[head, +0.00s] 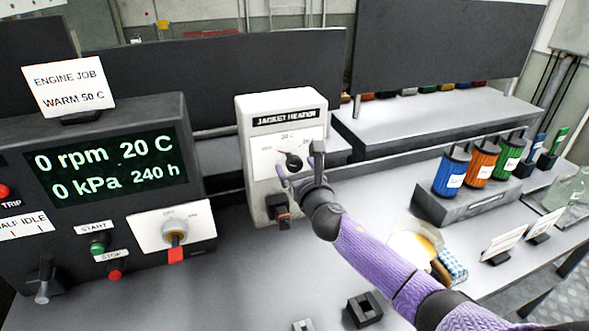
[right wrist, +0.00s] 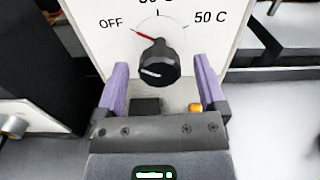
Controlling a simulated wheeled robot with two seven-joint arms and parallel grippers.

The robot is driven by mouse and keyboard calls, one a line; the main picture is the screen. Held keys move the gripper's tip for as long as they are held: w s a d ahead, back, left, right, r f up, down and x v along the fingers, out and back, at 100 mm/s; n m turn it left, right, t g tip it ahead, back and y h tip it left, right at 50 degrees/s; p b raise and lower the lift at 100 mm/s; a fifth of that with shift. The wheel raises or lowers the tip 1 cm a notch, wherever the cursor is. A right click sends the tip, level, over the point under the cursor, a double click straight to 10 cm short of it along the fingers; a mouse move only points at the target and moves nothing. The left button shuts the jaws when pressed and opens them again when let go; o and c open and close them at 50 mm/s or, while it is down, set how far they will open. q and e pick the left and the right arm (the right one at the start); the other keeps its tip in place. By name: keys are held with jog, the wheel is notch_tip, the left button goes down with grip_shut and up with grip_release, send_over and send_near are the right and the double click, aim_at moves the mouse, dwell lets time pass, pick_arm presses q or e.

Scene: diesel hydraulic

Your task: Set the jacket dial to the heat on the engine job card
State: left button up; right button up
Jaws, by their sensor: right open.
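The engine job card (head: 68,88) stands on top of the console at left and reads "ENGINE JOB WARM 50 C". The jacket heater (head: 273,112) is a pale box with a black jacket dial (head: 293,162). In the right wrist view the dial (right wrist: 158,66) has a red pointer (right wrist: 144,34) aimed up and left, on the OFF side; the 50 C mark (right wrist: 210,17) is at upper right. My right gripper (head: 300,162) is open, its purple fingers on either side of the dial's lower part; contact cannot be told. My left gripper is out of view.
The console display (head: 105,165) reads 20 C, 0 rpm and 0 kPa. An orange-black switch (head: 279,210) sits low on the heater. Blue, orange and green canisters (head: 452,172) stand in a grey holder at right. A black block (head: 365,308) lies on the front bench.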

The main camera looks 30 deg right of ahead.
jog(key=shift+w+d, duration=0.1)
jog(key=shift+w, duration=0.3)
grip_shut()
